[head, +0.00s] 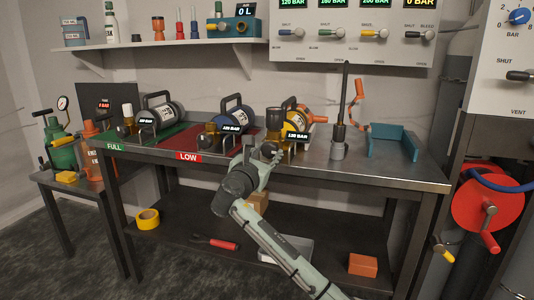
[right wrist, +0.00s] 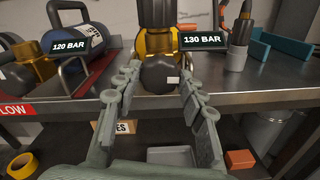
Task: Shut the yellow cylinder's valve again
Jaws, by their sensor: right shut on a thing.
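The yellow cylinder (head: 299,121) lies on the workbench at its middle right, with a 130 BAR label beside it. In the right wrist view its brass-coloured fitting (right wrist: 151,44) shows, with the dark round valve knob (right wrist: 160,76) at the front. My right gripper (head: 268,156) reaches up to it from the front of the bench. In the right wrist view my right gripper's fingers (right wrist: 160,84) stand on both sides of the knob and are shut on it. In the head view the gripper hides most of the knob. My left gripper is not in view.
A blue cylinder (head: 232,118) labelled 120 BAR lies to the left, and another cylinder (head: 160,112) farther left. A grey upright tool (head: 338,140) and a teal bracket (head: 393,140) stand to the right. The bench's front edge (head: 370,179) runs below the gripper.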

